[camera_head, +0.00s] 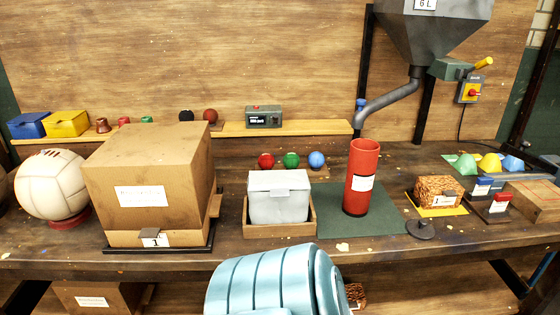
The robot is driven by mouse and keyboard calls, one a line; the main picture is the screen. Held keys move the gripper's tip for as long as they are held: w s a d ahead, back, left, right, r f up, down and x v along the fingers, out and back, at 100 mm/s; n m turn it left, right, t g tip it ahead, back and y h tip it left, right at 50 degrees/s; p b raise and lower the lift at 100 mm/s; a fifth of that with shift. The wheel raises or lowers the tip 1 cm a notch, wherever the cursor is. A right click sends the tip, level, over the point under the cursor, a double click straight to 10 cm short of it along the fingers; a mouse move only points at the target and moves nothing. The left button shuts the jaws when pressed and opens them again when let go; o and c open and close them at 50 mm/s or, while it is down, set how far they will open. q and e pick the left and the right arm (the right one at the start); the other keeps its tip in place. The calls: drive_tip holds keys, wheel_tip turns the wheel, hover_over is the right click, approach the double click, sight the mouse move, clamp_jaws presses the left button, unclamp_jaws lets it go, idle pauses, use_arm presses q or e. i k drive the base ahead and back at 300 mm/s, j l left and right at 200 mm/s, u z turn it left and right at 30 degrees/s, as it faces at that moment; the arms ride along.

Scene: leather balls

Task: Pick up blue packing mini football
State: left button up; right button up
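A small blue ball (316,160) sits at the right end of a row of three mini balls on the bench, behind the grey-white box. A green ball (291,160) is just left of it, and a red ball (266,161) is left of that. The blue ball's top and front are visible; its surface detail is too small to tell. Neither of my grippers is in view.
The grey-white box (279,203) in a wooden tray stands in front of the balls, and a tall red cylinder (361,183) to their right. A cardboard box (150,170) and a large white ball (51,186) are left. A light blue ribbed form fills the bottom foreground.

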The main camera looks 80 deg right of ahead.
sight(316, 160)
drive_tip(key=z, duration=2.85)
